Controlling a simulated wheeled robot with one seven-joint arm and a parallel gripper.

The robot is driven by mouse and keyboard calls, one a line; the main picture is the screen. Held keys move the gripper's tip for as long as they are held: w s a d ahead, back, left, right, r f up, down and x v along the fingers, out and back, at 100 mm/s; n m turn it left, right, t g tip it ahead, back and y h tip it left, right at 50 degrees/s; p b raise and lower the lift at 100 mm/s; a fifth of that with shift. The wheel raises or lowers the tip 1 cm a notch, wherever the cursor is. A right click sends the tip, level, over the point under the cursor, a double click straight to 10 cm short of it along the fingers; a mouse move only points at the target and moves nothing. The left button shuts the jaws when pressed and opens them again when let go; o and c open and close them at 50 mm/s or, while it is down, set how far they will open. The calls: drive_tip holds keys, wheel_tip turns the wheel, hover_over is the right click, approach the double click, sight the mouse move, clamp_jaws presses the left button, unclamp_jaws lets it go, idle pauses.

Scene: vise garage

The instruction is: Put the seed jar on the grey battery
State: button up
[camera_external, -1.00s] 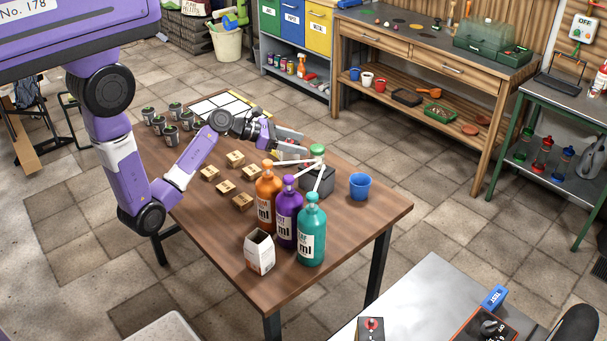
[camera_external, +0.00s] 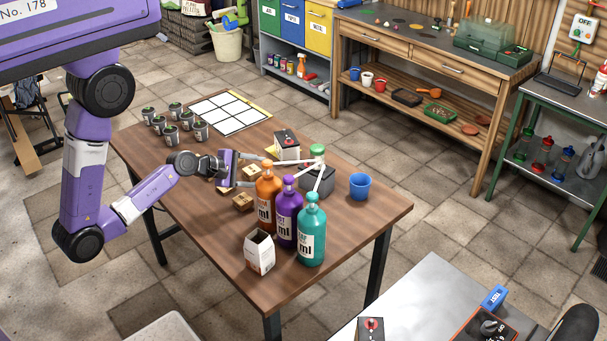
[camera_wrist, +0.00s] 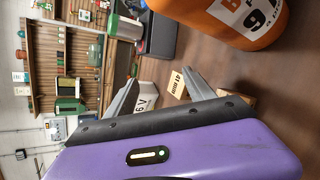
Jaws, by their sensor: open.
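The seed jar, with a green lid (camera_external: 317,150), stands upright on top of the grey battery (camera_external: 319,183), behind the pump bottles. White pump spouts hide part of both. In the wrist view, which is turned sideways, the jar (camera_wrist: 126,28) and the battery (camera_wrist: 161,36) appear in contact at the upper left. My gripper (camera_external: 262,171) is open and empty, left of the jar and clear of it, low over the table. Its two fingers also show in the wrist view (camera_wrist: 160,88) with nothing held between them.
Orange (camera_external: 267,190), purple (camera_external: 289,213) and teal (camera_external: 311,233) pump bottles stand close to my gripper. A white battery (camera_external: 287,150) is behind it, small wooden blocks (camera_external: 243,202) around it. A blue cup (camera_external: 360,186) stands right. Bare tabletop lies at the front left.

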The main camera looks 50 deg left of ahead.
drive_tip(key=s+m, duration=0.1)
drive_tip(key=s, duration=0.1)
drive_tip(key=s+m+y, duration=0.1)
drive_tip(key=s+m, duration=0.1)
drive_tip(key=s+a+m, duration=0.1)
drive_tip(key=s, duration=0.2)
drive_tip(key=shift+f+m+y, duration=0.3)
drive_tip(key=shift+m+y, duration=0.1)
drive_tip(key=s+r+m+t, duration=0.1)
drive_tip(key=s+r+m, duration=0.4)
drive_tip(key=s+m, duration=0.2)
drive_tip(key=s+d+r+m+t+y, duration=0.1)
drive_tip(key=s+r+m, duration=0.4)
drive_tip(key=s+m, duration=0.3)
drive_tip(key=shift+m+t, duration=0.4)
drive_tip(key=shift+m, duration=0.5)
